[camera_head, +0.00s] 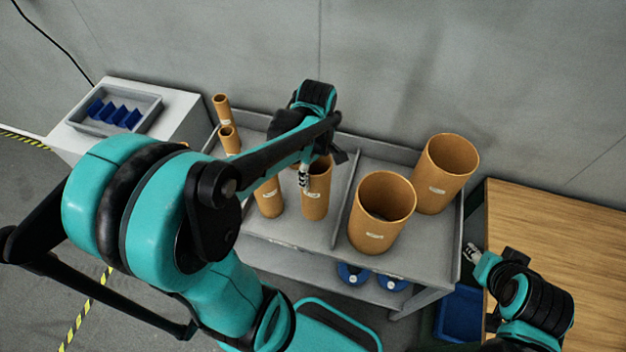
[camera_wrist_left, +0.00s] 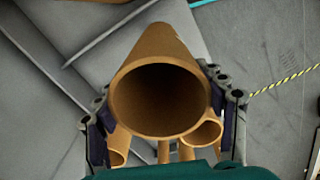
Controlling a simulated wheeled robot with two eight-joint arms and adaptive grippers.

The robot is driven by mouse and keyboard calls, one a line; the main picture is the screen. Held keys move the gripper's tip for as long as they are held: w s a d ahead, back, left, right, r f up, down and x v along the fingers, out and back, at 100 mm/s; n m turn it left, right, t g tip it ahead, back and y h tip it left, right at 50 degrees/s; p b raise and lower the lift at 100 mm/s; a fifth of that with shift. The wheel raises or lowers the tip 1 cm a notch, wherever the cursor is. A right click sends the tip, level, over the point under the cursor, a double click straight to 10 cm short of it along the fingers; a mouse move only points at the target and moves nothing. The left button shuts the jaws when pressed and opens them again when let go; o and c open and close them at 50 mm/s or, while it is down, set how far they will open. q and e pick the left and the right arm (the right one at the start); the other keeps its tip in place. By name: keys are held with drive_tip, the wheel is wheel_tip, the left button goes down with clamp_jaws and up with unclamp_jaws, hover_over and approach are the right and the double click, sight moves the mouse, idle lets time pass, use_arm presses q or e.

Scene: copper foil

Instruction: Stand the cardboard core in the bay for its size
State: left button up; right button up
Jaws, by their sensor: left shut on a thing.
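The cardboard core (camera_head: 314,205) is a brown, medium-width tube with a pale label, upright in the head view. My left gripper (camera_head: 306,178) is shut on it near its top. In the left wrist view the core's open mouth (camera_wrist_left: 160,98) faces the camera, with a finger on each side. The core is at the middle bay of the grey rack (camera_head: 285,232), left of a divider (camera_head: 345,205). I cannot tell whether its bottom touches the rack floor. Another similar core (camera_head: 270,198) stands beside it on the left. My right gripper (camera_head: 474,253) is right of the rack, away from the cores.
Narrow cores (camera_head: 222,108) stand at the rack's left end. Two wide cores (camera_head: 382,212) (camera_head: 445,172) stand right of the divider. A wooden table (camera_head: 560,225) is at the right, with a blue bin (camera_head: 458,312) below. A grey tray (camera_head: 150,105) with blue pieces sits at the left.

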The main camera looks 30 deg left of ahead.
use_arm(q)
wheel_tip(320, 180, down, 8)
drive_tip(key=shift+f+b, duration=0.15)
drive_tip(key=shift+b, duration=0.75)
drive_tip(key=shift+f, duration=0.1)
drive_tip(key=o, duration=1.8)
drive_tip(key=shift+c, duration=0.2)
